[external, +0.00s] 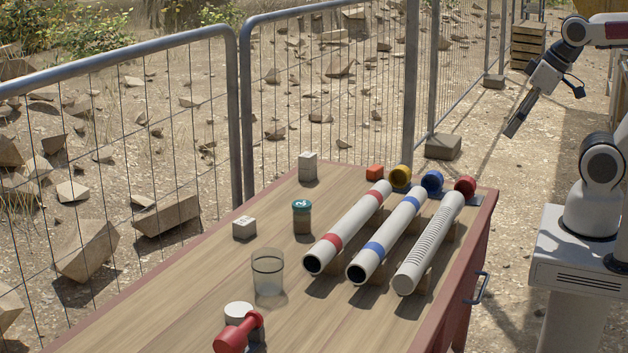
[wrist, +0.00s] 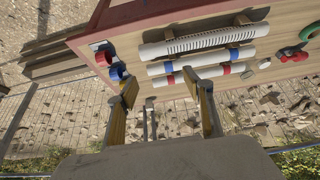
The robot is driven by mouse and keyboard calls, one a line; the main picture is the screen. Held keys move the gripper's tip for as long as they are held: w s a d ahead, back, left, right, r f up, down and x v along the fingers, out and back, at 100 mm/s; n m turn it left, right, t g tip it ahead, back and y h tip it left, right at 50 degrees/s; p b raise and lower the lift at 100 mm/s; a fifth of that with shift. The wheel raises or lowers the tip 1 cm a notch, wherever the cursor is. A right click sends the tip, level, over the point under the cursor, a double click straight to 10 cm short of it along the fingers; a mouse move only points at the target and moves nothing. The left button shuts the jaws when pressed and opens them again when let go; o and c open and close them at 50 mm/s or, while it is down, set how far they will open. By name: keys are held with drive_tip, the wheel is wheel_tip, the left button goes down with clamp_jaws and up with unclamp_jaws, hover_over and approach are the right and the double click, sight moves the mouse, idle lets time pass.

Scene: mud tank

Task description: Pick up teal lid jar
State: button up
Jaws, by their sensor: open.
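The teal-lidded jar (external: 302,219) stands upright on the wooden table, left of the red-banded pipe. Its body is brownish and its teal lid has a white mark. My gripper (external: 514,125) is raised beyond the table's far right corner, well apart from the jar, and points down and left. In the wrist view my gripper (wrist: 160,84) has its two fingers spread with nothing held between them. I cannot make out the jar surely in the wrist view, where small items show at the right.
Three pipes (external: 350,228) lie on supports across the table's right half. A wire fence runs behind.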

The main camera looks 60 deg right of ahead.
drive_tip(key=shift+o, duration=0.3)
drive_tip(key=shift+w, duration=0.15)
drive_tip(key=w+d+r+n+t+h, duration=0.1)
drive_tip(key=w+d+r+n+t, duration=0.15)
drive_tip(key=w+n, duration=0.85)
drive_tip(key=w+d+r+n+t+h, duration=0.1)
drive_tip(key=w+d+n+t, duration=0.3)
drive_tip(key=w, duration=1.2)
drive_tip(key=w+a+f+n+y, duration=0.2)
drive_tip(key=w+f+n, duration=0.1)
drive_tip(key=w+n, duration=0.35)
drive_tip(key=w+a+f+n+y, duration=0.1)
drive_tip(key=w+a+f+n, duration=0.15)
drive_tip(key=w+n, duration=0.4)
drive_tip(key=w+a+f+n+g+y, duration=0.1)
drive_tip(key=a+f+n+y, duration=0.3)
drive_tip(key=f+n, duration=0.5)
drive_tip(key=w+a+f+n+g+y, duration=0.2)
drive_tip(key=a+f+n+y, duration=0.3)
drive_tip(key=a+f+n, duration=0.3)
drive_tip(key=shift+f+n+y, duration=0.3)
drive_tip(key=shift+f+n, duration=0.3)
drive_tip(key=shift+f, duration=0.35)
drive_tip(key=shift+w+g, duration=0.15)
drive_tip(key=shift+g, duration=0.1)
